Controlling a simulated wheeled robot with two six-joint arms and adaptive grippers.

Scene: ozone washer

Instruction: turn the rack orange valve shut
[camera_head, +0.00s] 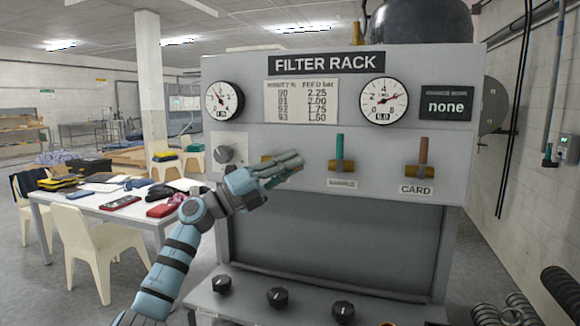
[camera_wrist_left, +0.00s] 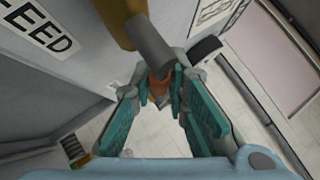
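The filter rack (camera_head: 330,62) stands ahead with a row of valves. The left valve (camera_head: 266,160) is mostly hidden by my left gripper (camera_head: 288,167). In the left wrist view, a FEED label (camera_wrist_left: 42,32) is beside a brass valve body (camera_wrist_left: 115,20) with a grey stem (camera_wrist_left: 152,45) and an orange handle (camera_wrist_left: 160,83). The middle valve has an upright teal handle (camera_head: 339,146). The right valve, labelled CARD, has an upright brownish handle (camera_head: 423,150). My right gripper is not in view.
Two gauges (camera_head: 222,100) (camera_head: 384,99) and a panel reading "none" (camera_head: 446,105) are above the valves. Black knobs (camera_head: 278,297) line a lower ledge. A cluttered table (camera_head: 95,203) stands to the left.

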